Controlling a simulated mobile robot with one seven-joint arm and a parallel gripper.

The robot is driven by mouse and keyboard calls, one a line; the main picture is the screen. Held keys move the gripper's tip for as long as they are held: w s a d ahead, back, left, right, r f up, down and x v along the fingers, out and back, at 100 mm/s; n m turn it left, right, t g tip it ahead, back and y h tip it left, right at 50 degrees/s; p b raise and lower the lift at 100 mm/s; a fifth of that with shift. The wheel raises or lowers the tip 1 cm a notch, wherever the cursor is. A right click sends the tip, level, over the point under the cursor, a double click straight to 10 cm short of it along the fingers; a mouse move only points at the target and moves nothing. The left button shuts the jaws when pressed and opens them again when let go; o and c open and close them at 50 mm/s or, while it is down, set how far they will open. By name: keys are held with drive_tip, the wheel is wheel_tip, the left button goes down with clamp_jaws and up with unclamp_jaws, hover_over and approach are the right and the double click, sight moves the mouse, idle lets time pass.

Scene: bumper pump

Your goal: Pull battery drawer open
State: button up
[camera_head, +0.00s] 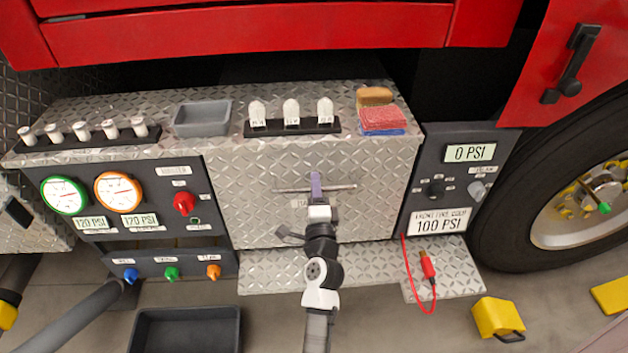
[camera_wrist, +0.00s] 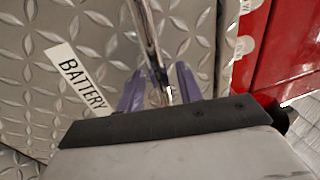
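The battery drawer (camera_head: 262,212) is a diamond-plate front in the middle of the pump panel. It looks flush with the panel. A thin horizontal bar handle (camera_head: 341,187) crosses it, and the bar also shows in the wrist view (camera_wrist: 147,32). A white "BATTERY" label (camera_wrist: 80,78) is beside the bar in the wrist view. My gripper (camera_head: 316,184) is at the middle of the bar. Its purple fingers (camera_wrist: 160,85) stand apart, one on each side of the bar, with a visible gap at the right finger. Contact at the left finger is unclear.
A grey tray (camera_head: 202,118), white bulbs (camera_head: 291,112) and sponges (camera_head: 381,117) rest on the ledge above. A diamond-plate step (camera_head: 270,270) lies below the drawer. A red cable (camera_head: 428,267) hangs at right. A black bin (camera_head: 185,330) and yellow block (camera_head: 497,317) are on the floor.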

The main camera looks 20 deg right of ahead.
drive_tip(key=shift+c, duration=0.4)
clamp_jaws()
drive_tip(key=shift+s, duration=0.1)
